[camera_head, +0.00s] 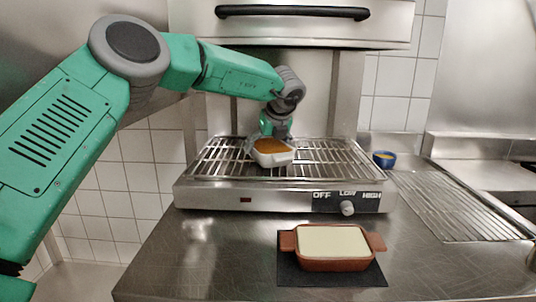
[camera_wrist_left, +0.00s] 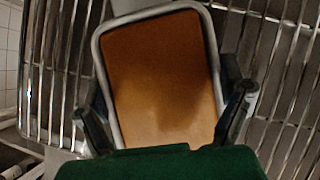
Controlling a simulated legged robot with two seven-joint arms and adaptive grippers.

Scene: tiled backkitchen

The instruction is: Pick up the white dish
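The white dish (camera_head: 274,159), with an orange-brown filling, is at the middle of the grill rack, with its far side partly hidden by my left gripper. In the left wrist view the dish (camera_wrist_left: 160,75) fills the middle, turned slightly, with its near end hidden behind the green gripper body. My left gripper (camera_head: 270,137) reaches it from behind. Its dark fingers (camera_wrist_left: 166,100) lie along both long sides and appear to press on the rim. Whether the dish rests on the bars or is just above them I cannot tell. My right gripper is not in view.
The steel grill (camera_head: 212,160) has a front panel with a knob (camera_head: 347,208). A brown dish with pale filling (camera_head: 333,241) sits on a dark mat (camera_head: 291,271) on the counter in front. A small blue bowl (camera_head: 384,159) stands right of the grill. A hood (camera_head: 300,32) hangs above.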

